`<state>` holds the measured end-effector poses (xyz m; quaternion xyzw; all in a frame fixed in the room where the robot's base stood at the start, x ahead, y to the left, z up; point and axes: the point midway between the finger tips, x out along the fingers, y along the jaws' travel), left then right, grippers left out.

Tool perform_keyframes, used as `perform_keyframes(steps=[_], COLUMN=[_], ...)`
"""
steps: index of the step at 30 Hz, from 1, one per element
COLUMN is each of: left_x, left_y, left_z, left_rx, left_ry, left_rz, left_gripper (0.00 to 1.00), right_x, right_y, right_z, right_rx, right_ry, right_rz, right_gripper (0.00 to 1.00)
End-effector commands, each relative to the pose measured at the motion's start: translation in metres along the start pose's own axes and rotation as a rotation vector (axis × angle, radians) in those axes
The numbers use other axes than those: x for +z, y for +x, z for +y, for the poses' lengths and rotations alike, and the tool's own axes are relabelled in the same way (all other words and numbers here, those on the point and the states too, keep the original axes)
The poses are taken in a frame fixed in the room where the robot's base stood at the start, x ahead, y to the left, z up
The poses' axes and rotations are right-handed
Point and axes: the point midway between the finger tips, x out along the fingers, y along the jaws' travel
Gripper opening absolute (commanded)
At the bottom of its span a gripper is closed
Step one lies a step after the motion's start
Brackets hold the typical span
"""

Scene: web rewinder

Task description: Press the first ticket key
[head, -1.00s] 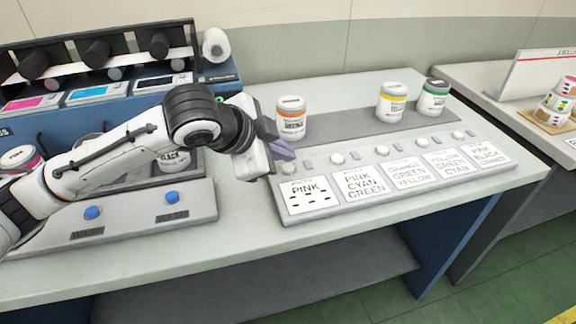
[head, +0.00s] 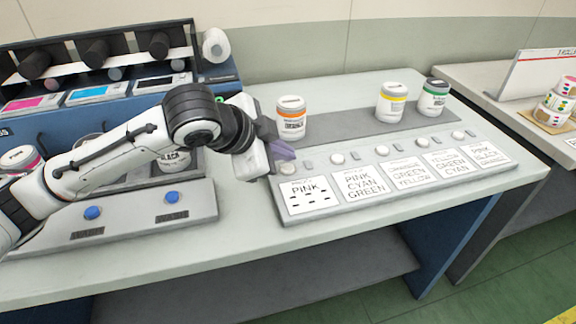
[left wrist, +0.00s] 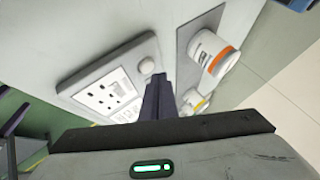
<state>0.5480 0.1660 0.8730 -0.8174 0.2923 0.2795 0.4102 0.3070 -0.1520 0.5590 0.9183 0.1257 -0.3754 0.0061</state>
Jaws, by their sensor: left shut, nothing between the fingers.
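The first ticket key (head: 287,168) is a round white button at the left end of the sloped grey ticket panel (head: 405,197), just above the PINK ticket (head: 309,195). The key also shows in the left wrist view (left wrist: 146,66). My left gripper (head: 284,151) has purple fingers, shut with nothing between them. Their tips are very close to the key in the head view. In the left wrist view the fingers (left wrist: 158,82) end just beside the key, and I cannot tell whether they touch it. My right gripper is not in view.
More white keys run along the panel to the right, each above a printed ticket. An orange-banded jar (head: 291,119) stands just behind the gripper. Yellow (head: 391,102) and green (head: 433,97) jars stand farther right. A panel with two blue buttons (head: 92,212) lies at left.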

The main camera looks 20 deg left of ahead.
Motion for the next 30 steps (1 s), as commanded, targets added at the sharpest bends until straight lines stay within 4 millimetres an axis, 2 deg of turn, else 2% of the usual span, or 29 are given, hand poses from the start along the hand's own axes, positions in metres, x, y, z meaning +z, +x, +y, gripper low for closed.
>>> perform_keyframes(steps=[30], left_x=[0.0046], left_y=[0.0062], left_z=[0.0045], left_rx=[0.0], left_ry=[0.0], left_rz=[0.0], left_gripper=[0.0], right_x=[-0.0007], right_y=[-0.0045], right_z=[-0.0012], right_rx=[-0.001], right_ry=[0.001], right_rz=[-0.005], right_gripper=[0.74])
